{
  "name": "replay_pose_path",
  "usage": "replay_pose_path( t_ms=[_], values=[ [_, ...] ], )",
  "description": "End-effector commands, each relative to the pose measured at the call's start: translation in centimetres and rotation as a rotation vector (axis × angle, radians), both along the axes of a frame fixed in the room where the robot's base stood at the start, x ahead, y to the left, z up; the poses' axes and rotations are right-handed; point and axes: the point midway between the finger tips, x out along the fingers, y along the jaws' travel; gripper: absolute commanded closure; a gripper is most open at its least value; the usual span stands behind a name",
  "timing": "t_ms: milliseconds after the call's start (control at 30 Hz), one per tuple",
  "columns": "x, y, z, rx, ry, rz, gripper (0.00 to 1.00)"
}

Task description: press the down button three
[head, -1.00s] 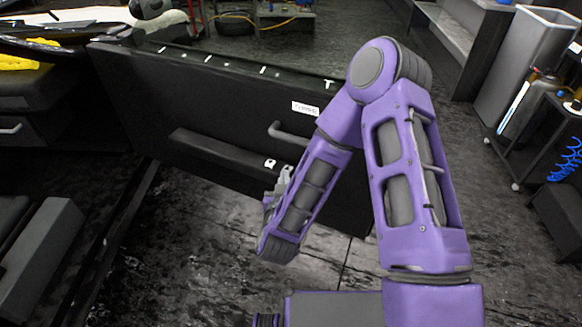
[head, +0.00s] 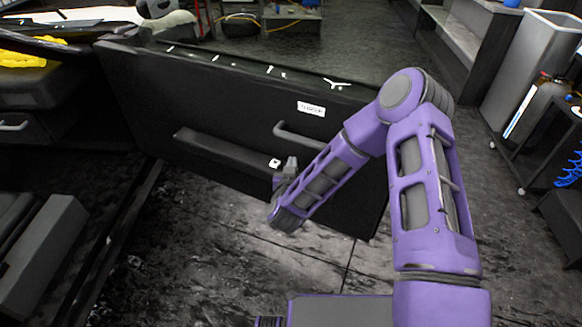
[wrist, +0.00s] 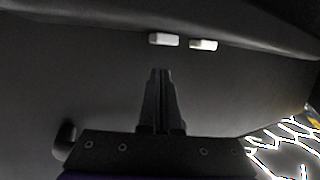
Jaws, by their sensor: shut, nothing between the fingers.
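Two small white buttons sit side by side on the dark door panel in the wrist view, a left one (wrist: 163,39) and a right one (wrist: 203,44). I cannot tell from any marking which is the down button. In the head view my gripper (head: 291,162) is close beside the armrest end.
A grey block (head: 45,245) lies at lower left. A cart (head: 555,125) stands at right. Bare floor (head: 170,270) lies in front of the door.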

Motion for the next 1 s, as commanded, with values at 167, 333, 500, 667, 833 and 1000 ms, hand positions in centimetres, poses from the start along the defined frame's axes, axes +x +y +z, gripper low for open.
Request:
replay_pose_path(
  t_ms=[167,333,500,667,833,1000],
  values=[
    [0.0,0.0,-1.9,-0.001,-0.001,-0.002,1.0],
    [0.0,0.0,-2.3,0.0,-0.003,-0.001,1.0],
    [0.0,0.0,-2.3,0.0,-0.003,-0.001,1.0],
    [0.0,0.0,-2.5,-0.001,-0.003,0.0,1.0],
    [0.0,0.1,-4.1,-0.002,-0.005,0.001,1.0],
    [-0.1,0.0,-4.5,0.0,0.002,0.0,1.0]
  ],
)
